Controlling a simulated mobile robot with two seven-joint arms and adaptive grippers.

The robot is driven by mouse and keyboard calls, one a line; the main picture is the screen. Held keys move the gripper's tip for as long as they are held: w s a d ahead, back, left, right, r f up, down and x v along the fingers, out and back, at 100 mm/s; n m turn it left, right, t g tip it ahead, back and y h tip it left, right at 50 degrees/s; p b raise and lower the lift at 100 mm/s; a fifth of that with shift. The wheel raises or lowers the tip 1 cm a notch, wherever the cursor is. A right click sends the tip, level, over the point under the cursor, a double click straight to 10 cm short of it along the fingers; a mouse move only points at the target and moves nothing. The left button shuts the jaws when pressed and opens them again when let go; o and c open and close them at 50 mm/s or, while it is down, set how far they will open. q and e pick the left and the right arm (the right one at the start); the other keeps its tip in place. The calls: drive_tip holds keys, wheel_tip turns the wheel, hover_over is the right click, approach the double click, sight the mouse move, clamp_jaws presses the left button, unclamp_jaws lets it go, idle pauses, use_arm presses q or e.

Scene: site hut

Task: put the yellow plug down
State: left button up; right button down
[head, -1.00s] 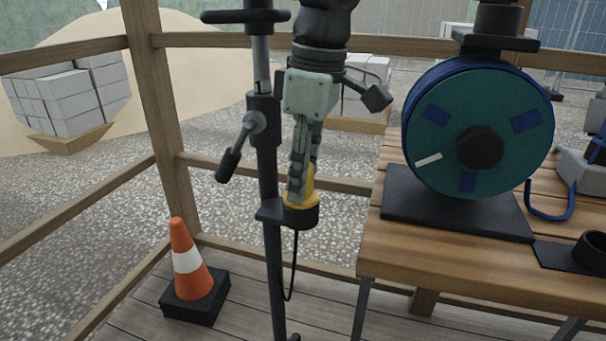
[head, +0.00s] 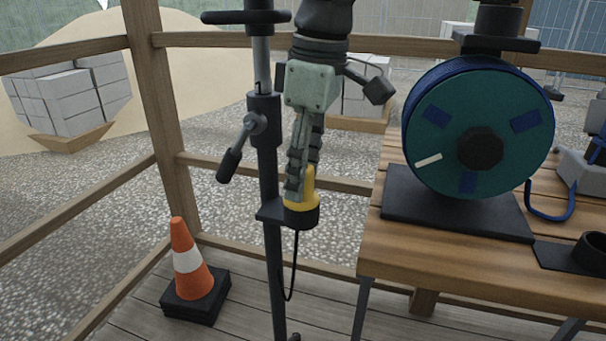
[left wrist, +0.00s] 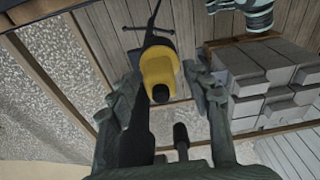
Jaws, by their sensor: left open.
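The yellow plug (head: 302,210) stands upright with its black lower part at a small black shelf (head: 268,211) on the dark pole. A black cable hangs from it. My left gripper (head: 299,192) is above and around the plug's top in the head view, and its fingers partly hide the plug. In the left wrist view the plug (left wrist: 159,66) lies between the open fingers of my left gripper (left wrist: 161,98), with gaps on both sides. Whether the plug's base is seated on the shelf is hard to see.
The dark pole (head: 270,265) with its clamp handle (head: 229,165) stands close to my left gripper. A cable reel (head: 478,120) stands on the wooden bench (head: 430,253) to the right. An orange cone (head: 185,262) stands on the floor at left. Wooden rails (head: 340,183) run behind.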

use_arm(q)
drive_tip(key=r, duration=0.3)
drive_tip(key=d+r, duration=0.1)
drive_tip(key=r, duration=0.3)
drive_tip(key=r+p, duration=0.1)
drive_tip(key=r, duration=0.2)
drive_tip(key=shift+s+d+r, duration=0.15)
drive_tip(key=shift+s, duration=0.05)
drive_tip(key=shift+r, duration=0.45)
use_arm(e)
wheel_tip(320, 180, down, 2)
drive_tip(key=shift+w+d+f+g, duration=0.1)
drive_tip(key=shift+d+f+g, duration=0.1)
drive_tip(key=shift+g, duration=0.1)
drive_tip(key=shift+w+r, duration=0.15)
drive_tip(key=shift+w, duration=0.05)
drive_tip(key=shift+s, duration=0.35)
drive_tip(key=shift+w, duration=0.1)
